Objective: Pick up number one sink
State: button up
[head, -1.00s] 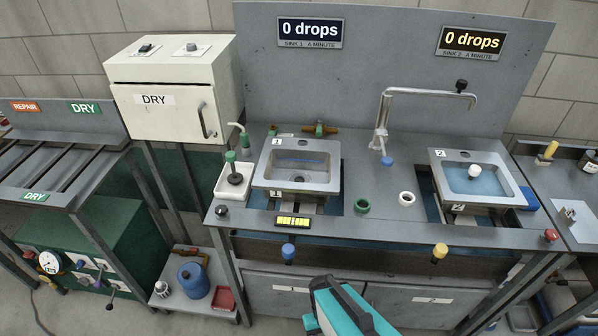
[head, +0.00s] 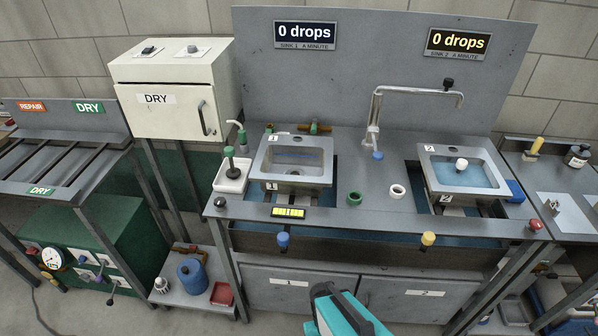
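The number one sink (head: 318,180) is a grey steel basin with labels marked 1, set in the left opening of the bench. It looks level, with a shallow blue line inside. The number two sink (head: 432,180) sits in the right opening, with blue water and a white plug in it. At the bottom centre a teal and dark part of my arm shows, well in front of and below the bench and apart from sink one. The fingertips of my gripper cannot be made out.
A bent tap (head: 378,110) stands between the sinks. A green ring (head: 354,199) and a white ring (head: 397,192) lie on the bench (head: 375,172). A white tray (head: 229,187) with a plunger is left of sink one. A white DRY cabinet (head: 176,118) and a rack (head: 100,155) stand further left.

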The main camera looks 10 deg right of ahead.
aim_at(282, 166)
jog(key=k, duration=1.1)
jog(key=u, duration=0.6)
jog(key=i, duration=1)
jog(key=u, duration=0.85)
jog(key=i, duration=1.5)
jog(key=u, duration=0.15)
